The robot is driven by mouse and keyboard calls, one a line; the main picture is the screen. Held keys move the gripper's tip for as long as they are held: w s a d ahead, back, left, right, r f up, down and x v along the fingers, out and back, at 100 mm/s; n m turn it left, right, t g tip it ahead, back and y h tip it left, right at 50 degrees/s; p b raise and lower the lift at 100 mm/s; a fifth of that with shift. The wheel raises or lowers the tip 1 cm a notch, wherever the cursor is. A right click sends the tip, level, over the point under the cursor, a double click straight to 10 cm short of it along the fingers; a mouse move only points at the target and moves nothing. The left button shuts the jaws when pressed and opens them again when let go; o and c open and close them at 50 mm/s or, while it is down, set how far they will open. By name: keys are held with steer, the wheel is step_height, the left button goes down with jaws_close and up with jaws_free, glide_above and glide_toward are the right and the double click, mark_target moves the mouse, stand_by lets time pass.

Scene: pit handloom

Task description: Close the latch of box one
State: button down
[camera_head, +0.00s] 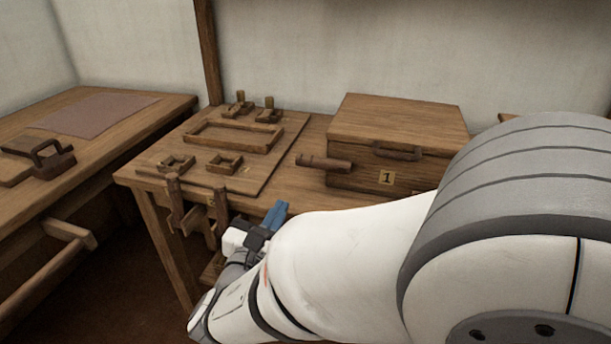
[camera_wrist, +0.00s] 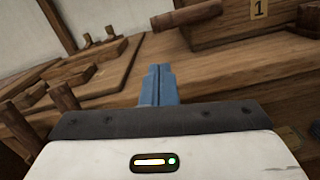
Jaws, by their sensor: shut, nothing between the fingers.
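Box one (camera_head: 350,165) is a wooden box with its lid down and a yellow "1" label (camera_head: 387,177) on its front. It stands at the back right of the wooden table. A dark latch-like piece (camera_head: 397,151) sits at the front seam above the label; whether it is fastened I cannot tell. A round wooden peg or handle (camera_head: 325,163) sticks out at the box's left side and also shows in the wrist view (camera_wrist: 187,16). My gripper (camera_head: 275,214) has blue fingers, shut and empty, in front of the table edge, apart from the box. The fingers also show in the wrist view (camera_wrist: 158,84).
A wooden board with frames and small blocks (camera_head: 250,187) lies on the table's left half. Wooden posts (camera_head: 175,192) stand at its front edge. Another table (camera_head: 115,137) with a brown mat is at far left. Bare tabletop (camera_head: 290,185) lies between board and box.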

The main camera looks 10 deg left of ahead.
mark_target(325, 164)
steer(key=shift+w, duration=0.15)
steer(key=w+b, duration=0.1)
steer(key=w, duration=0.5)
steer(key=w+d+b, duration=0.1)
steer(key=w, duration=0.2)
steer(key=shift+w+r+b, duration=0.3)
steer(key=shift+w, duration=0.05)
